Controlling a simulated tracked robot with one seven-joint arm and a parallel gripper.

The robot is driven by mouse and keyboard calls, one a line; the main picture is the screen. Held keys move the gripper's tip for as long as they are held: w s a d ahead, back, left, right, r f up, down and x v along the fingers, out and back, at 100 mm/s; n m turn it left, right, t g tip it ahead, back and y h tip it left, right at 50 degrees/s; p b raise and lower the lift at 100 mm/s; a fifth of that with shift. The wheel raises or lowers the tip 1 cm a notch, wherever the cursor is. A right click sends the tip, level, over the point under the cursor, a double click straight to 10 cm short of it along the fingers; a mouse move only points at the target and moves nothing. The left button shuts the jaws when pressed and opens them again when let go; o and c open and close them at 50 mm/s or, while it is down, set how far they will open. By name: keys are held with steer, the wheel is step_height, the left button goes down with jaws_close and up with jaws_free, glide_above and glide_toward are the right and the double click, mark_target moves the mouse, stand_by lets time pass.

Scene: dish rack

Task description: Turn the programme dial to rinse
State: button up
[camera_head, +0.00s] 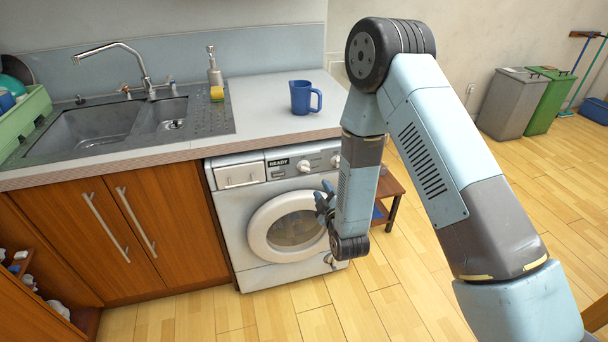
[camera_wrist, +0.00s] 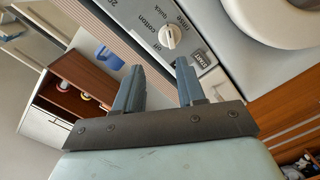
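The programme dial (camera_wrist: 170,36) is a round white knob on the washing machine's grey panel in the wrist view, with "off", "cotton", "quick" and "rinse" printed around it. I cannot tell surely which mark it points to. My gripper (camera_wrist: 160,85) is open and empty, its two blue-grey fingers apart below the dial in that picture, not touching it. In the head view, my gripper (camera_head: 325,202) hangs in front of the washing machine (camera_head: 229,213), near the round door and below the panel. The display (camera_head: 278,163) reads READY.
A START key (camera_wrist: 203,60) lies close to the dial. The round door (camera_head: 257,225) looks shut. A blue mug (camera_head: 305,98) stands on the counter above. A low wooden stand (camera_head: 390,187) is right of the machine. Open floor lies in front.

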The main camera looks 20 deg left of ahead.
mark_target(305, 171)
steer(key=shift+n+y, duration=0.3)
steer(key=x, duration=0.4)
steer(key=f+x, duration=0.1)
steer(key=x, duration=0.3)
steer(key=a+x, duration=0.1)
steer(key=x, duration=0.3)
steer(key=shift+s+a+f, duration=0.2)
steer(key=shift+a+f, duration=0.05)
steer(key=shift+f, duration=0.1)
steer(key=shift+c, duration=0.3)
